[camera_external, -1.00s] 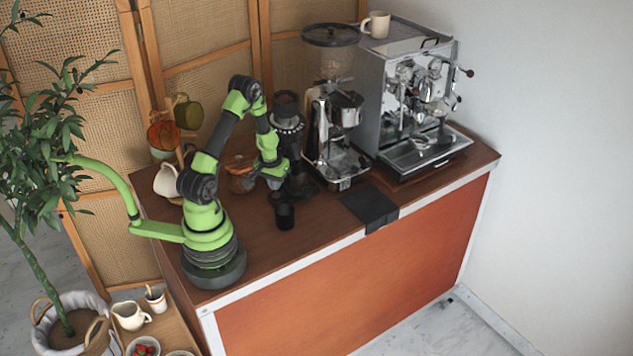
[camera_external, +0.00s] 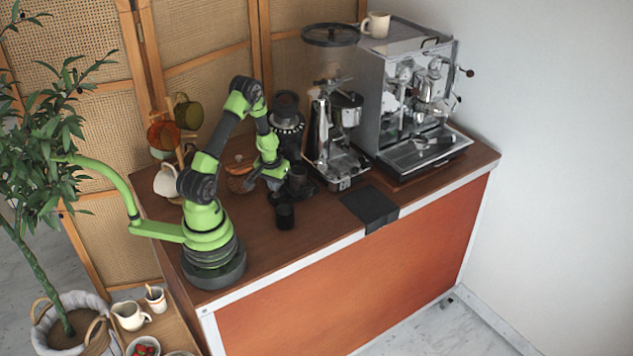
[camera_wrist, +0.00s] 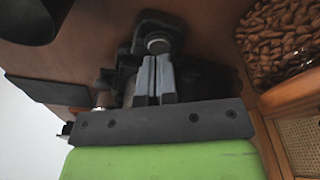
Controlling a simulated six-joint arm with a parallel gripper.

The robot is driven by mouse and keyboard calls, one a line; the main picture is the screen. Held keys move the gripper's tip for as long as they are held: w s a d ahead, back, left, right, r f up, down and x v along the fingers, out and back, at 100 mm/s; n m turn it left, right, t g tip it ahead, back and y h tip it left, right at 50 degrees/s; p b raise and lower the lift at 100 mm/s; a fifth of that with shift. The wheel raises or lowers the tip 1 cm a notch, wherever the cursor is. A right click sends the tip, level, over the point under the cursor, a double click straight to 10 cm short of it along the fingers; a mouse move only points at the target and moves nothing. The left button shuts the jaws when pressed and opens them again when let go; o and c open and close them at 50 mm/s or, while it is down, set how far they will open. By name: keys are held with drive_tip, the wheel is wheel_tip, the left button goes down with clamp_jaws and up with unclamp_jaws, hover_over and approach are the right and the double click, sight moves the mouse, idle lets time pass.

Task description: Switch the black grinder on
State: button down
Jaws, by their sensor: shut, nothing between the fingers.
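The black grinder (camera_external: 288,118) stands upright on the cart, left of the chrome grinder. My gripper (camera_wrist: 156,62) is shut with its two grey fingers together and nothing between them. In the wrist view its tips point at a dark part of the black grinder (camera_wrist: 157,22) with a round silvery piece on it. The tips look very close to that piece; I cannot tell whether they touch. In the external view my wrist is low in front of the black grinder and hides its lower part.
A chrome grinder (camera_external: 336,165) and an espresso machine (camera_external: 415,100) stand to the right. A black cup (camera_external: 285,215) is in front of the gripper. A black mat (camera_external: 370,206) lies at the front edge. Coffee beans (camera_wrist: 280,40) sit close by. The front left countertop is clear.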

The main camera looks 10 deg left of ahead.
drive_tip(key=shift+f, duration=1)
idle(0.9)
drive_tip(key=shift+r, duration=2.8)
drive_tip(key=shift+a+r, duration=0.1)
drive_tip(key=shift+r, duration=0.25)
drive_tip(key=s+a+r+t, duration=0.1)
drive_tip(key=a+r, duration=0.3)
drive_tip(key=r, duration=0.6)
drive_tip(key=s+a+r+t+y, duration=0.1)
drive_tip(key=s+a+r+t, duration=0.1)
drive_tip(key=s+a+r, duration=0.2)
drive_tip(key=s+a+r+m+t+y, duration=0.1)
drive_tip(key=s+a+r, duration=0.3)
drive_tip(key=s+r, duration=0.4)
drive_tip(key=shift+s+t, duration=0.7)
drive_tip(key=shift+s, duration=0.05)
